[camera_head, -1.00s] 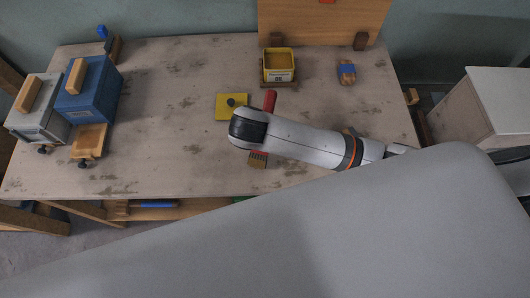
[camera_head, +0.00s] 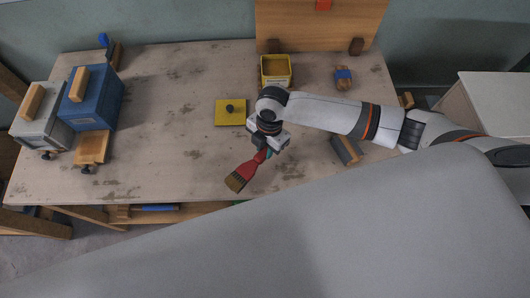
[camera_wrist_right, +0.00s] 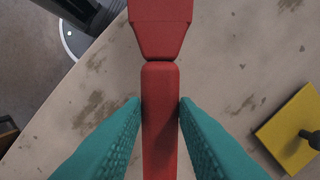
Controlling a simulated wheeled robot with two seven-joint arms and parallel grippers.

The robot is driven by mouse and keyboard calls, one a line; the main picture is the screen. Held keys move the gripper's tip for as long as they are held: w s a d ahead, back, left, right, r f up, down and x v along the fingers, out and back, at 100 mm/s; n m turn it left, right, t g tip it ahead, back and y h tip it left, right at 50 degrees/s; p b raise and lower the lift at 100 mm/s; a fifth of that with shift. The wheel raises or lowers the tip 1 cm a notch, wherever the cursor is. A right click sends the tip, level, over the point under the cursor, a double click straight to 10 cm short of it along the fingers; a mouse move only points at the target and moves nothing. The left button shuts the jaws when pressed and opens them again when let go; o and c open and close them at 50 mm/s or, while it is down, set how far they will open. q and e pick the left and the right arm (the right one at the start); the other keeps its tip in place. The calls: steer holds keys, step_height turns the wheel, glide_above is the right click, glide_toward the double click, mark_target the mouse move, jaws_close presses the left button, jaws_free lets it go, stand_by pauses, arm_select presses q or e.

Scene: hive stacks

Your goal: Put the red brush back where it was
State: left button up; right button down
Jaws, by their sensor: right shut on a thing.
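The red brush (camera_head: 249,171) has a red handle and brown bristles that point to the lower left in the head view. My right gripper (camera_head: 267,152) is shut on its handle. In the right wrist view the red brush (camera_wrist_right: 162,30) runs between the two teal fingers of my right gripper (camera_wrist_right: 160,115), which press on both sides of the handle. In the head view the brush seems to be over the middle front of the table (camera_head: 150,185); its exact height is hard to tell. My left gripper is out of view.
A yellow lid with a black knob (camera_head: 231,112) lies behind the brush. A yellow box (camera_head: 276,70) stands further back. A grey-topped block (camera_head: 346,150) lies right of the gripper. Blue (camera_head: 90,100) and grey (camera_head: 42,125) boxes stand at left. The table's left front is clear.

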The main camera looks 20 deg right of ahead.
mark_target(266, 150)
steer(key=shift+f, duration=2.1)
steer(key=c, duration=1.1)
jaws_free()
steer(key=shift+c, duration=0.2)
steer(key=r, duration=0.4)
steer(key=d+r, duration=0.1)
steer(key=r, duration=0.3)
steer(key=r+b, duration=0.1)
steer(key=r, duration=0.3)
steer(key=shift+w+d, duration=0.2)
steer(key=shift+w, duration=0.15)
steer(key=shift+s+f, duration=0.1)
